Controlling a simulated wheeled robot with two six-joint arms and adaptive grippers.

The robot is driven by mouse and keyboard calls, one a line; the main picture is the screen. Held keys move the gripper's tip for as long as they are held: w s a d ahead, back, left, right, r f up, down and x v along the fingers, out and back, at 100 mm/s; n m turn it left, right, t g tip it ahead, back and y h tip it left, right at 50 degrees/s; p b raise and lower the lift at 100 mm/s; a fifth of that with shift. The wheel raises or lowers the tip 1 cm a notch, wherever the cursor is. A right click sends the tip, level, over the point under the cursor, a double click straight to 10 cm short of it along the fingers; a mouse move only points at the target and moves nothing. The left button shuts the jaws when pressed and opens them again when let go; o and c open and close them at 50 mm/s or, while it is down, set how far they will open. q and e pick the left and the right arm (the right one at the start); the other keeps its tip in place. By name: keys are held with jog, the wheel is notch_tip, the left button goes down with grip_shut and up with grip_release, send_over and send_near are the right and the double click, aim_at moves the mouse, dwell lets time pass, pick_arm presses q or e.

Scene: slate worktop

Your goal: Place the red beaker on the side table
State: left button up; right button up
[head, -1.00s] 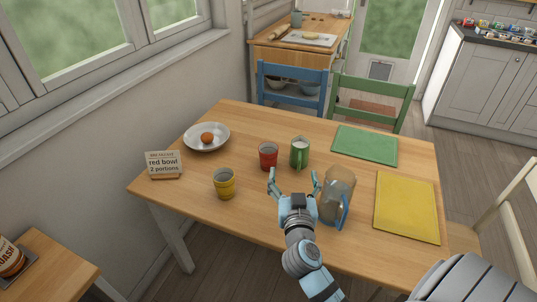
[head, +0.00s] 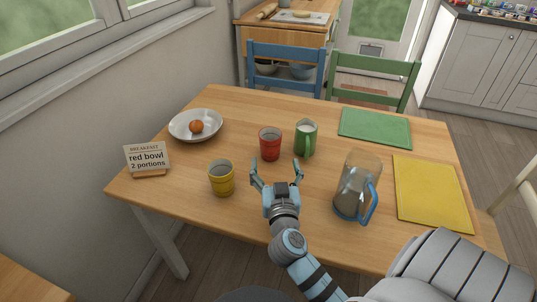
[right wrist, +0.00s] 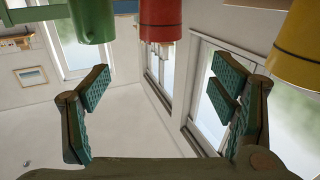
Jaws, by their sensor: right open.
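The red beaker (head: 270,145) stands upright on the wooden dining table (head: 300,228). It also shows at the top middle of the right wrist view (right wrist: 160,20). My right gripper (head: 277,170) is open and empty just in front of the beaker, on the near side. Its two fingers are spread wide, and in the right wrist view (right wrist: 158,80) the beaker lies beyond them, between their tips. A small wooden side table (head: 30,275) shows only in part at the lower left. My left gripper is not in view.
A yellow cup (head: 222,178) stands left of my gripper, a green jug (head: 306,139) close right of the beaker, and a glass pitcher (head: 356,188) further right. A plate (head: 180,133), a sign (head: 148,157), a green mat (head: 375,128) and a yellow mat (head: 432,192) lie around.

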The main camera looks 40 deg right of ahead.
aim_at(270, 134)
jog(key=x, duration=1.4)
jog(key=shift+w+d+f+b, duration=0.15)
jog(key=shift+w+f+b, duration=0.15)
jog(key=shift+b, duration=0.05)
jog(key=c, duration=1.3)
